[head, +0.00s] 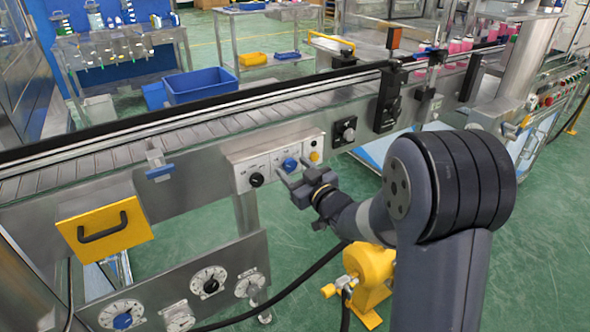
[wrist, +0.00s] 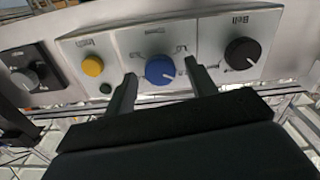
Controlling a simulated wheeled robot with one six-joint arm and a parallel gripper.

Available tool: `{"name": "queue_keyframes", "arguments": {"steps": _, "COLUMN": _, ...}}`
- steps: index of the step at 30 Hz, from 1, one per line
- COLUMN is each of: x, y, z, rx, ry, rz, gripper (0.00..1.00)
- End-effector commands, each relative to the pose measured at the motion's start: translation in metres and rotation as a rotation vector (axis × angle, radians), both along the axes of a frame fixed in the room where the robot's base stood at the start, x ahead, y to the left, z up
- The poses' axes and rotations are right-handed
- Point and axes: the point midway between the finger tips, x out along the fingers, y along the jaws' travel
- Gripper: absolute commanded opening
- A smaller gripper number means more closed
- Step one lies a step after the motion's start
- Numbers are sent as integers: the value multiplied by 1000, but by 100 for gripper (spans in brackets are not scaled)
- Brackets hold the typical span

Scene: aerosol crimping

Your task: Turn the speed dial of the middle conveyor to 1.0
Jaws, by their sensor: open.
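A metal control panel (head: 272,160) on the conveyor's side carries a blue dial (head: 290,164) in the middle, a black dial (head: 256,180) to its left and a yellow button (head: 314,156) to its right. My gripper (head: 292,174) is open in front of the blue dial. In the wrist view the panel appears turned over, and the blue dial (wrist: 160,70) sits between the two fingertips (wrist: 160,72), with a visible gap on each side. The black dial (wrist: 242,53) lies to the right there. Its label reads "Belt" upside down.
A yellow drawer-like box with a handle (head: 104,228) and a lower panel of several dials (head: 210,282) are at left. A yellow machine (head: 368,280) stands on the floor below my arm.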

Motion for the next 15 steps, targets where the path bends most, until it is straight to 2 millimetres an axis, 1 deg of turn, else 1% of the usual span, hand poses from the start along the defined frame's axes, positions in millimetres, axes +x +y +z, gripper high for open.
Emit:
{"name": "queue_keyframes", "arguments": {"steps": 3, "x": 3, "y": 2, "z": 0, "rx": -1, "ry": 1, "rz": 0, "gripper": 54}}
{"name": "queue_keyframes", "arguments": {"steps": 10, "x": 3, "y": 2, "z": 0, "rx": -1, "ry": 1, "rz": 0, "gripper": 54}}
{"name": "queue_keyframes", "arguments": {"steps": 15, "x": 3, "y": 2, "z": 0, "rx": -1, "ry": 1, "rz": 0, "gripper": 40}}
